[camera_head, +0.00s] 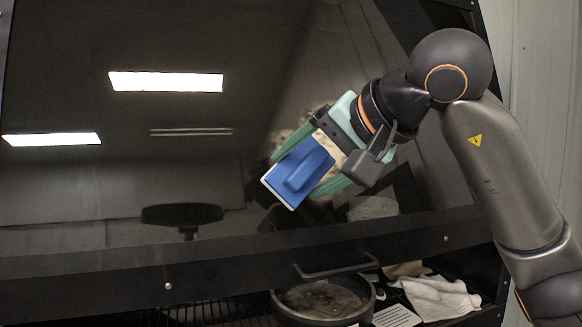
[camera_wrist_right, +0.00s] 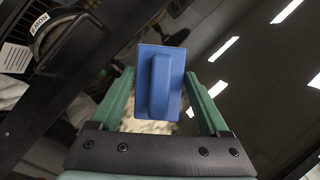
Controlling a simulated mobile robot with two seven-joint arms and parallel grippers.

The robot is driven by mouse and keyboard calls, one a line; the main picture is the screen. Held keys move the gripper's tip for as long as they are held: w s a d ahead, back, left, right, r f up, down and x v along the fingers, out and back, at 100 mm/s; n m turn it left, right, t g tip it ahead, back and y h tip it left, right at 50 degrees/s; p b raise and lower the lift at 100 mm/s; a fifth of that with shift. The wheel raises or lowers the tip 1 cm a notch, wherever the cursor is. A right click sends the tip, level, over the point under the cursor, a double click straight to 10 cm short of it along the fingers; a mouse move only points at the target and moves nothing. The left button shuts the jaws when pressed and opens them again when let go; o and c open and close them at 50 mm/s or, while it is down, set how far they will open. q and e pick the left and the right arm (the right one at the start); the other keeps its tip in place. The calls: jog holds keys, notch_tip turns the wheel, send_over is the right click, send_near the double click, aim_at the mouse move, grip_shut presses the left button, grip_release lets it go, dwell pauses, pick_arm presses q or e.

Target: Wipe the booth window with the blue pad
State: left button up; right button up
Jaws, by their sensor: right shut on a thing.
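The blue pad (camera_head: 298,173) has a raised blue grip and a pale underside edge. My right gripper (camera_head: 310,165) is shut on it, with green fingers on both sides. The right wrist view shows the blue pad (camera_wrist_right: 160,82) between the fingertips of the right gripper (camera_wrist_right: 160,90). The booth window (camera_head: 110,140) is a dark, sloping, reflective pane that fills most of the head view. The pad is in front of the window's right part, above its lower frame; I cannot tell whether it touches the glass. My left gripper is not in view.
A black lower frame bar (camera_head: 260,243) runs under the window. Below it, a dark pot (camera_head: 325,300) with a handle, a white cloth (camera_head: 437,296) and a white card (camera_head: 396,316) show in the opening. Ceiling lights and a dark round shape are reflected in the glass.

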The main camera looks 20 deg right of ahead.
jog(key=shift+w, duration=0.35)
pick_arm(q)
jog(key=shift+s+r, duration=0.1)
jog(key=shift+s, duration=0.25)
pick_arm(e)
jog(key=w, duration=0.1)
jog(key=w+f, duration=0.1)
jog(key=w, duration=0.2)
jog(key=shift+w+f, duration=0.3)
jog(key=shift+w, duration=0.05)
pick_arm(q)
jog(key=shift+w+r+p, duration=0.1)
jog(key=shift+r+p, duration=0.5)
jog(key=shift+p, duration=0.15)
pick_arm(e)
jog(key=shift+w+a+f, duration=0.1)
jog(key=shift+w+f, duration=0.1)
jog(key=shift+w, duration=0.75)
